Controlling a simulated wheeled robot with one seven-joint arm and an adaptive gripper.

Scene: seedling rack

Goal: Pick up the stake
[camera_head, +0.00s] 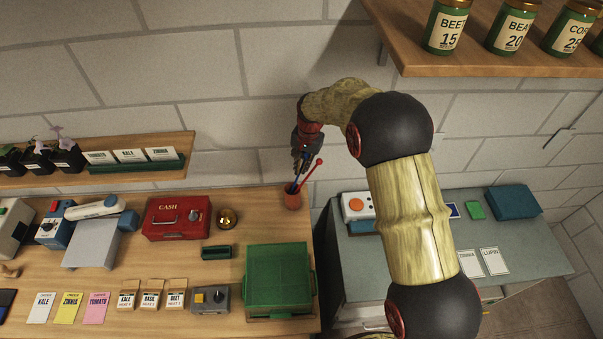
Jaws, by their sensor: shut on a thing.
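A small terracotta-coloured pot (292,201) stands at the back right corner of the wooden counter. A red stick with a round red end (311,174) leans out of it to the right, apart from my fingers. My gripper (299,167) points down just above the pot and is shut on a thin dark or bluish stick (294,187) that rises from the pot. My fingers hide most of this held stick, and I cannot clearly tell whether it is the stake. Its lower end seems to be still in the pot.
A green box (279,283), a red cash box (177,218) and a brass bell (227,217) stand on the counter (225,318) near the pot. The wall is close behind. A shelf with jars (480,62) overhangs at upper right. A lower grey table (400,250) is on the right.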

